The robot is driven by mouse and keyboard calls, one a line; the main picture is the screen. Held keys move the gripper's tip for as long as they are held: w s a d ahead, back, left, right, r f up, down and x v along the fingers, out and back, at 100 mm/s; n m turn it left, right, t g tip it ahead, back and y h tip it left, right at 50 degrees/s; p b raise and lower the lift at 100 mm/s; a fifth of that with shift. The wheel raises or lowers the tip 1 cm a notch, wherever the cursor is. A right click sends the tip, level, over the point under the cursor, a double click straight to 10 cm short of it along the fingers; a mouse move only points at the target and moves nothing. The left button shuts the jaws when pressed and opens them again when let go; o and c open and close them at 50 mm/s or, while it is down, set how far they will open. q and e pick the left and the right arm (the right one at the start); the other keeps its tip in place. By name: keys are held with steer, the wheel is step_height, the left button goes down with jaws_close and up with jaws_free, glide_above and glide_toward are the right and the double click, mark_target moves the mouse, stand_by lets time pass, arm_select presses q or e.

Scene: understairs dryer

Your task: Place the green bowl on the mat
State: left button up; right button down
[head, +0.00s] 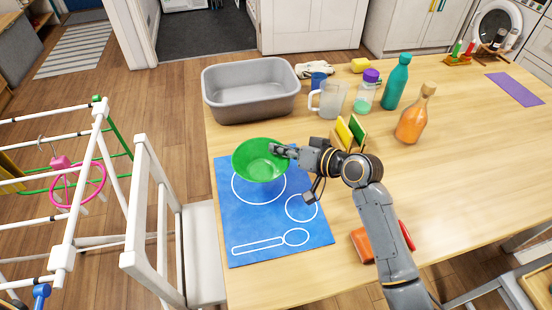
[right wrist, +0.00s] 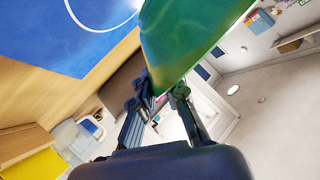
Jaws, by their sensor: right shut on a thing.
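The green bowl (head: 258,162) is over the upper part of the blue mat (head: 262,222), above the large white circle printed there. My right gripper (head: 277,150) is shut on the bowl's right rim. In the right wrist view the green bowl (right wrist: 190,35) fills the top middle, between the fingers of my right gripper (right wrist: 165,95). The blue mat (right wrist: 60,35) shows at the upper left of that view. The bowl looks upright in the head view; I cannot tell whether it touches the mat. My left gripper is out of view.
A grey basin (head: 250,108) stands behind the mat. A clear jug (head: 331,100), a teal bottle (head: 396,82) and an orange bottle (head: 414,115) stand at the back. A rack with yellow and green boards (head: 350,132) is behind my right arm. The table's right side is mostly clear.

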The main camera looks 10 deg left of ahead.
steer(key=shift+w+a+f, duration=0.3)
steer(key=shift+w+f, duration=0.1)
steer(key=shift+f, duration=0.15)
steer(key=shift+w+a+f, duration=0.3)
steer(key=shift+w+f, duration=0.05)
steer(key=shift+f, duration=1.75)
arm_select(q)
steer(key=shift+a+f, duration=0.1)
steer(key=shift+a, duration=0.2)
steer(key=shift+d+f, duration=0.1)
arm_select(e)
steer(key=shift+f, duration=0.1)
steer(key=c, duration=1.4)
jaws_free()
steer(key=shift+f, duration=0.1)
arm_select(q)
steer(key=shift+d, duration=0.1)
